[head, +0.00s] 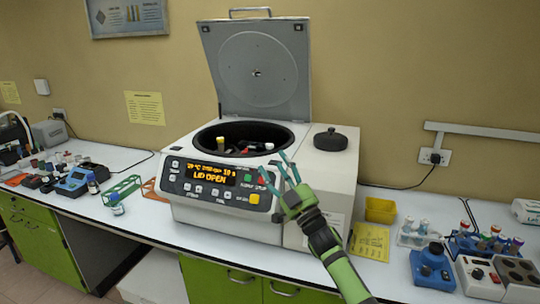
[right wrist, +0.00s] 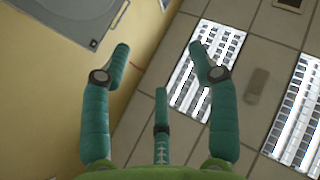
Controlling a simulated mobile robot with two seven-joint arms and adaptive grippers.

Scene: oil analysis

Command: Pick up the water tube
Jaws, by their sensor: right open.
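My right gripper (head: 279,169) is raised in front of the centrifuge, its green-blue fingers spread and empty. In the right wrist view its fingers (right wrist: 160,62) stand wide apart with nothing between them, facing the ceiling lights. The centrifuge (head: 255,225) has its lid up and its panel reads LID OPEN. A yellow-capped tube (head: 220,142) stands in its dark bowl, with other small caps beside it. A white rack (head: 411,240) with pale tubes stands at the right, beside a blue rack (head: 462,250) with coloured caps. I cannot tell which tube holds water. My left gripper is not in view.
A blue device (head: 433,270) and a grey block with wells (head: 515,272) crowd the right front. A green rack (head: 122,188) and a small bottle (head: 116,205) stand left.

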